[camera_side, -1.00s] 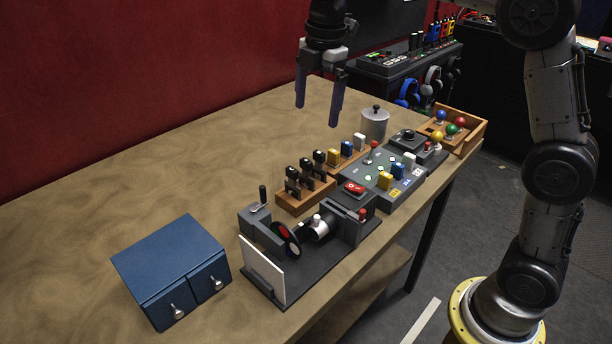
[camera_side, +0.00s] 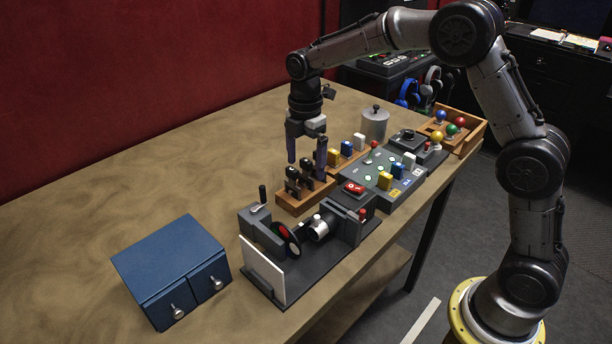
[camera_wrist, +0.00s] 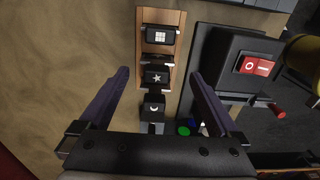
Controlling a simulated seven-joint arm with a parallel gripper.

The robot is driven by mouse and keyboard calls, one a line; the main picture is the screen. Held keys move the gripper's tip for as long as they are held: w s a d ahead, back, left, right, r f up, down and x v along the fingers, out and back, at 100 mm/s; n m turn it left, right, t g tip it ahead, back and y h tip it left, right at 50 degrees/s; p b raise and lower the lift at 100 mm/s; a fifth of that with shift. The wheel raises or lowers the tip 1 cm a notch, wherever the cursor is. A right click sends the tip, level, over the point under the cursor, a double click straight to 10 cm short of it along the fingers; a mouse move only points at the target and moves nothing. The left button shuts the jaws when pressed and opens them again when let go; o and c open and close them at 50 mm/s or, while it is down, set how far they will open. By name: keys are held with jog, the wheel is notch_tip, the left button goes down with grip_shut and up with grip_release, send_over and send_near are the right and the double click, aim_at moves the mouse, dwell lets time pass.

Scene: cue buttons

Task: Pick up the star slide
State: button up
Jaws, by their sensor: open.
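The star slide (camera_wrist: 157,77) is a black block with a white star, in the middle of the row in the wooden rack (camera_wrist: 173,20). A slide with a white grid (camera_wrist: 160,36) stands above it and a moon slide (camera_wrist: 153,111) below it in the wrist view. My gripper (camera_wrist: 159,75) is open and empty, one finger on each side of the star slide, apart from it. In the side view my gripper (camera_side: 306,166) points down over the rack (camera_side: 291,205), and its fingers partly hide the black slides.
A projector (camera_side: 345,215) with a white screen (camera_side: 262,268) stands close in front of the rack. A panel of buttons (camera_side: 385,180) lies to the right. A blue drawer box (camera_side: 170,265) stands at the left. The table's back left is clear.

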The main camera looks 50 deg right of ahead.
jog(key=f, duration=0.5)
jog(key=shift+w+d, duration=0.2)
jog(key=shift+d, duration=0.1)
jog(key=shift+r, duration=0.1)
jog(key=c, duration=1.5)
notch_tip(320, 180, up, 28)
jog(key=shift+w, duration=0.1)
